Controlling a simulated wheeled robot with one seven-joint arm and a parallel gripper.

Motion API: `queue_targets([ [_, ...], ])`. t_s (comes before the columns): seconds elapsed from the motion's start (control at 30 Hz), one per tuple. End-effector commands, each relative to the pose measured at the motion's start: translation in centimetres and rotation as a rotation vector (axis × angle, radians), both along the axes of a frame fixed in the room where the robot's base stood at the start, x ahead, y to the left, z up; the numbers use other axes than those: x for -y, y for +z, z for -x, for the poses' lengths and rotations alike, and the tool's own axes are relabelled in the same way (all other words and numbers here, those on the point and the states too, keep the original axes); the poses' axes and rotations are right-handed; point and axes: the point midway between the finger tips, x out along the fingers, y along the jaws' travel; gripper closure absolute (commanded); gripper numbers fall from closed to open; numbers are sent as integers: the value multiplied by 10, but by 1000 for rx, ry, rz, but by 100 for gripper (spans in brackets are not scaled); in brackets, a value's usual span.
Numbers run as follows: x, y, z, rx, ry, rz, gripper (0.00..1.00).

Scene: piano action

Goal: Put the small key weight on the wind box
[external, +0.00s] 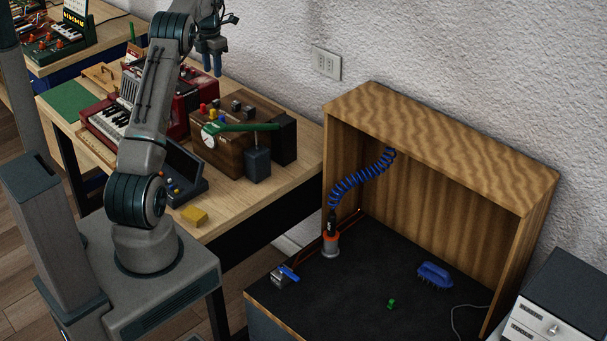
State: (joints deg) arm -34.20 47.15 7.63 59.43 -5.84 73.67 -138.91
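My gripper (212,67) hangs high at the back of the wooden table, pointing down, with its two fingers apart and nothing visible between them. I cannot tell which small piece is the key weight. A small green block (391,303) lies on the dark floor of the open booth.
A red keyboard instrument (103,122) stands left of the box, partly behind my arm. The wooden booth (440,140) on the right holds a blue coiled hose (360,179) and a blue brush (434,274).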

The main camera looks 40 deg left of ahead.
Motion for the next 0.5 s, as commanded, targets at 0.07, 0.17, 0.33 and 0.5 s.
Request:
queue_targets([
  [0.07, 0, 6, 0, -1, -1, 0, 62],
  [0.17, 0, 10, 0, -1, 0, 0, 62],
  [0.33, 0, 11, 0, -1, 0, 0, 62],
  [0.5, 13, 23, 0, 10, -73, -3, 62],
])
